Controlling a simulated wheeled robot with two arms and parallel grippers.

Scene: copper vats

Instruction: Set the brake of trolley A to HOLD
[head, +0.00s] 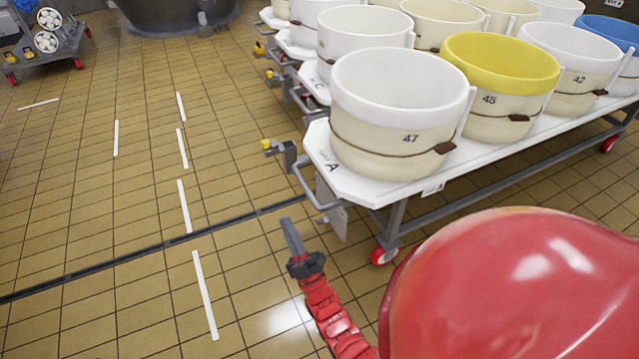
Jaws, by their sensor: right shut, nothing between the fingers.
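Trolley A (322,178) stands right of centre, a white-topped trolley with the letter A on its near corner. It carries several cheese-mould-like tubs, among them tub 47 (385,125) at the near end. A grey bracket with a yellow-tipped lever (268,144) sticks out at its left end; I cannot read any brake marking. A grey plate (332,218) hangs under the end handle (307,190). My right gripper (288,222) is shut and empty, below and left of the trolley's end, apart from it in the picture. My left gripper is not in view.
More trolleys with white tubs (350,35) stand behind trolley A. A red caster (383,256) is under its near end. A dark floor channel (150,250) crosses the tiles. The tiled floor at left is clear, with white dashes; a cart (42,55) stands far left.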

